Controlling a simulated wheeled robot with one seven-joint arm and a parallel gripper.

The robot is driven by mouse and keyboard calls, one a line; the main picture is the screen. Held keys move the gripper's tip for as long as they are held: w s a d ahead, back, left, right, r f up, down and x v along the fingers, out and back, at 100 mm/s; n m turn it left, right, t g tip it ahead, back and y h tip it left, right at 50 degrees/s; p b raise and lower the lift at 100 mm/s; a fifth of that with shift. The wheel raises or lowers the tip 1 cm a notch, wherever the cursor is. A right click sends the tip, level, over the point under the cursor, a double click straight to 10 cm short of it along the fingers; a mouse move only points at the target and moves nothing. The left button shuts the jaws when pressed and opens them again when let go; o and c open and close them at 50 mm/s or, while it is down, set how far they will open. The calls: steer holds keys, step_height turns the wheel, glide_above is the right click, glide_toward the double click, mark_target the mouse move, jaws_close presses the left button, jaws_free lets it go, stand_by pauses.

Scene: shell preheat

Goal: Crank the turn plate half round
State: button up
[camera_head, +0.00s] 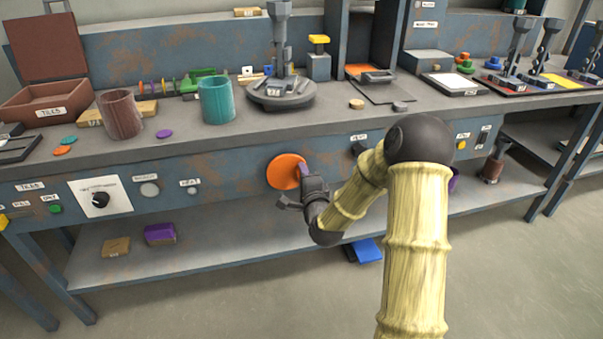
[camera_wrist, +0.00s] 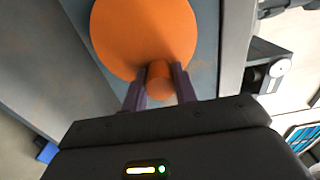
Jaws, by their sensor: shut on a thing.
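An orange crank disc (camera_head: 284,172) is mounted on the blue-grey front panel of the bench, below the worktop. In the wrist view the disc (camera_wrist: 135,35) fills the upper middle, with a round orange knob (camera_wrist: 159,78) standing out near its rim. My gripper (camera_wrist: 160,85) has its two purple fingers on either side of the knob, shut on it. In the head view my gripper (camera_head: 303,170) is at the right side of the disc, and the knob is hidden there. The grey round turn plate (camera_head: 281,94) is on the worktop above, bearing a grey upright piece.
A teal cup (camera_head: 216,99) and a brown cup (camera_head: 119,114) stand on the worktop left of the turn plate. A dial (camera_head: 98,199) and several labelled buttons are on the front panel. A purple block (camera_head: 159,234) lies on the lower shelf.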

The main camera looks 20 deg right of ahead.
steer(key=shift+d+f+m, duration=0.1)
steer(key=shift+f+m, duration=0.2)
steer(key=shift+m, duration=0.4)
steer(key=shift+f+m, duration=0.25)
steer(key=shift+m, duration=0.45)
steer(key=o, duration=1)
steer(key=shift+s+p, duration=0.15)
steer(key=shift+p, duration=0.15)
steer(key=shift+s+p, duration=7.7)
steer(key=shift+s, duration=0.9)
steer(key=shift+w, duration=0.1)
